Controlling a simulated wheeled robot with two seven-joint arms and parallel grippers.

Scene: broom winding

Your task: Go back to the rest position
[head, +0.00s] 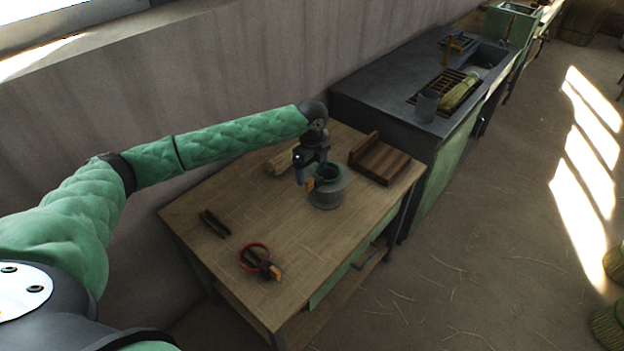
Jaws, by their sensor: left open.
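My left arm reaches in from the left over a wooden workbench (215,255). My left gripper (306,184) is open, pointing down beside a round grey-green pot (327,195) on the bench. Something small and orange-brown shows between the gripper and the pot; I cannot tell whether either finger touches it. My right gripper is out of view.
Dark tools (214,223) and a red ring tool (256,259) lie at the front left.

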